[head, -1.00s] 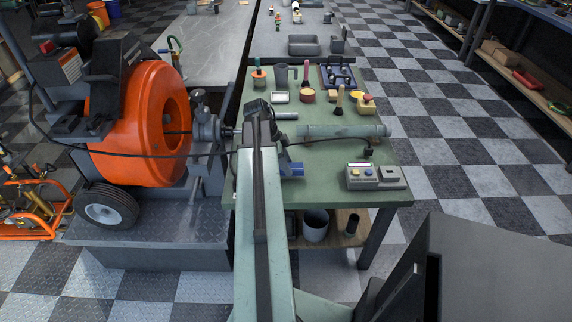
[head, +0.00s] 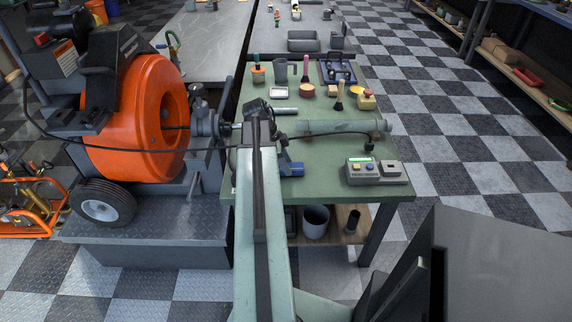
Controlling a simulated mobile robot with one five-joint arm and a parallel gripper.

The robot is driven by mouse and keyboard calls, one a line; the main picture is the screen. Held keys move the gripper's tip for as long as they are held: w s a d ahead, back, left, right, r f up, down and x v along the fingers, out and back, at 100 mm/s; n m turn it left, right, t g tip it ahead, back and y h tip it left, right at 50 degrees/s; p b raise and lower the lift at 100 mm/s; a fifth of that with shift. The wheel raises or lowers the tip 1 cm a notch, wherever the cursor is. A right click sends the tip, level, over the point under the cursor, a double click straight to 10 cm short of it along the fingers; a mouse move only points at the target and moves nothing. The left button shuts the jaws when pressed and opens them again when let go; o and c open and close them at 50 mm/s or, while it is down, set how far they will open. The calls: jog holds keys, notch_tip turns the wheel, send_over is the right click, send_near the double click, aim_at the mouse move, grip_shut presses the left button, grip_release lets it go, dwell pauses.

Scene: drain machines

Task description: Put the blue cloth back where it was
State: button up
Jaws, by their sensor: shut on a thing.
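A small blue thing, which looks like the blue cloth (head: 292,169), shows just right of my arm over the near part of the green-topped workbench (head: 330,185). My gripper (head: 285,160) is mostly hidden behind my own arm. It appears shut on the blue cloth. I cannot tell whether the cloth touches the bench top.
A grey pipe (head: 340,127) lies across the bench behind the cloth. A control box (head: 362,171) stands at the near right. Several cups, brushes and small tools fill the back. An orange drum machine (head: 130,125) stands at left, its dark cable crossing the bench.

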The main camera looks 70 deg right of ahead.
jog(key=shift+f, duration=0.15)
jog(key=o, duration=1.3)
jog(key=shift+c, duration=0.2)
jog(key=p+v, duration=0.7)
jog(key=v, duration=0.1)
jog(key=shift+s, duration=0.1)
